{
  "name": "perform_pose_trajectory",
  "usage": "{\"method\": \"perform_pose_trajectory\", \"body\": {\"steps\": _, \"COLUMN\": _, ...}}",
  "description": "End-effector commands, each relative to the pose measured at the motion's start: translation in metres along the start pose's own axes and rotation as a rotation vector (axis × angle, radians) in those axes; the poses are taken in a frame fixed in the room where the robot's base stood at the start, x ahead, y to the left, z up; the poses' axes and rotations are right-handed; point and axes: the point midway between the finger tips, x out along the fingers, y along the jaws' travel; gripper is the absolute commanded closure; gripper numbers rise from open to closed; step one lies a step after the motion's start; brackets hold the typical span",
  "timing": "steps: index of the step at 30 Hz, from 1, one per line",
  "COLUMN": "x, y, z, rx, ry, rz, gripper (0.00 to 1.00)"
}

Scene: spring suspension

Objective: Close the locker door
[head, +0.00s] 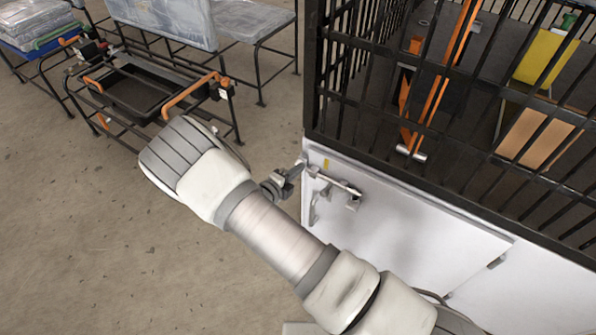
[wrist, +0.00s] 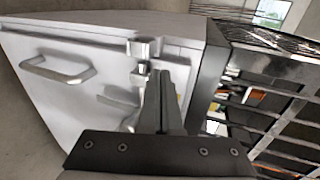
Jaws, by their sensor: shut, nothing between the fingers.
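The white locker door (head: 400,223) is on the low white cabinet under the black cage, and it looks about in line with the cabinet front. I cannot tell if it is fully shut. It also shows in the wrist view (wrist: 80,90), with a grey handle (wrist: 57,70) at left. A metal latch bar (head: 335,181) runs along the door's upper left part; a latch piece (wrist: 142,62) stands just left of my fingers in the wrist view. My gripper (head: 295,171) is shut and empty at the door's upper left corner. Its fingertips (wrist: 165,75) are close to the latch; contact is unclear.
The black barred cage (head: 450,72) rises above the door, with orange and yellow parts inside. A black metal cart (head: 135,90) with orange handles stands at upper left. Tables with plastic-wrapped items (head: 240,18) are behind it. The concrete floor at left is clear.

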Motion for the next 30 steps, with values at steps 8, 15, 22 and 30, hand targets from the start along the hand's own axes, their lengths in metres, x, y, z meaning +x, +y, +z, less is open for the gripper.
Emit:
{"method": "perform_pose_trajectory", "body": {"steps": 8, "x": -0.050, "y": -0.002, "z": 0.001, "rx": -0.001, "ry": -0.003, "rz": 0.004, "gripper": 1.00}}
{"method": "perform_pose_trajectory", "body": {"steps": 15, "x": -0.089, "y": 0.000, "z": -0.001, "rx": -0.001, "ry": -0.001, "rz": 0.003, "gripper": 1.00}}
{"method": "perform_pose_trajectory", "body": {"steps": 22, "x": -0.100, "y": 0.001, "z": -0.002, "rx": -0.001, "ry": 0.001, "rz": 0.002, "gripper": 1.00}}
{"method": "perform_pose_trajectory", "body": {"steps": 30, "x": -0.098, "y": -0.006, "z": 0.006, "rx": -0.005, "ry": -0.015, "rz": 0.037, "gripper": 1.00}}
